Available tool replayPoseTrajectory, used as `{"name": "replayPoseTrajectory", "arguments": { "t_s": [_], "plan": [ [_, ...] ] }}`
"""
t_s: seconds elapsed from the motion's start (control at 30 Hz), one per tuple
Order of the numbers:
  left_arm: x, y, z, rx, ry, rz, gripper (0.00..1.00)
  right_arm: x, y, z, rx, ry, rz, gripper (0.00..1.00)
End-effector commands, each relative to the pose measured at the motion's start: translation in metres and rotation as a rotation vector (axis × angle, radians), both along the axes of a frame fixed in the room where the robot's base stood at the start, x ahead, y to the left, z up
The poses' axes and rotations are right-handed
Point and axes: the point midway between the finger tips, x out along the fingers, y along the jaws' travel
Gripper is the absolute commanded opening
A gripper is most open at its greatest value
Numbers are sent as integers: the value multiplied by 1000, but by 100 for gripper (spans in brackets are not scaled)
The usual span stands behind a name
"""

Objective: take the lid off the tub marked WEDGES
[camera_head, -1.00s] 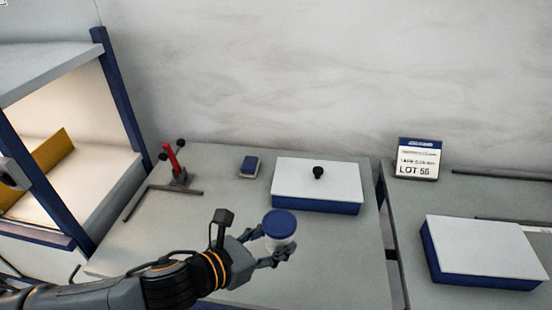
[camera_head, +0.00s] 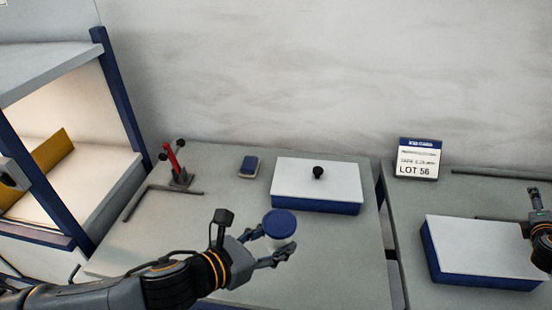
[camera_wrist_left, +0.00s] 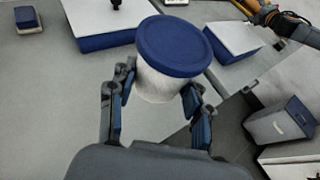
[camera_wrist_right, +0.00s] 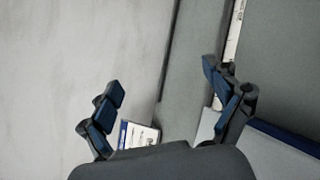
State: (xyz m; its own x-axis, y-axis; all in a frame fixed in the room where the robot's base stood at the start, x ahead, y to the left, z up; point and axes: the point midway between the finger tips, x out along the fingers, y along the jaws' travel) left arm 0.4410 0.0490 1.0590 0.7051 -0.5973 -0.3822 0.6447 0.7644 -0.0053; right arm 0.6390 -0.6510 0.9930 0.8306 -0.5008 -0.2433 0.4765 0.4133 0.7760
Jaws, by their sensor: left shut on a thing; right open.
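A white tub (camera_wrist_left: 165,84) with a round blue lid (camera_head: 279,223) is held by my left gripper (camera_head: 270,246) above the front of the left table. In the left wrist view the lid (camera_wrist_left: 174,46) sits flat on the tub, and the fingers close on the tub's sides below it. I see no WEDGES marking on the side that shows. My right gripper (camera_wrist_right: 160,100) is open and empty. In the head view only part of the right arm shows, at the right edge over the right table.
A white-topped blue box with a black knob (camera_head: 318,173) stands behind the tub. A red toggle clamp (camera_head: 174,162) and a small blue block (camera_head: 249,166) are at the back left. Another white-topped box (camera_head: 480,250) and a LOT 56 sign (camera_head: 418,159) are on the right table.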

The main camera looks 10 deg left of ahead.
Motion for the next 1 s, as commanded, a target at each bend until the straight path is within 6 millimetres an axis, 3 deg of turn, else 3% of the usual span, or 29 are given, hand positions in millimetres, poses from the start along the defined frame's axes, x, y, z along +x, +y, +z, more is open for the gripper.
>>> {"name": "replayPoseTrajectory", "arguments": {
  "t_s": [0.03, 0.2, 0.5, 0.77, 1.0],
  "plan": [
    [0, 0, 0, -1, -1, 0, 0, 19, 27, 6, 1, -11, 75, 90],
    [0, 0, 0, -1, -1, 0, 0, 68, 114, 27, -24, -38, 324, 90],
    [0, 0, 0, -1, -1, 0, 0, 119, 277, 83, -130, -112, 764, 90],
    [0, 0, 0, -1, -1, 0, 0, 122, 421, 144, -295, -200, 1154, 90],
    [0, 0, 0, -1, -1, 0, 0, 86, 549, 198, -531, -297, 1535, 90]
  ]
}}
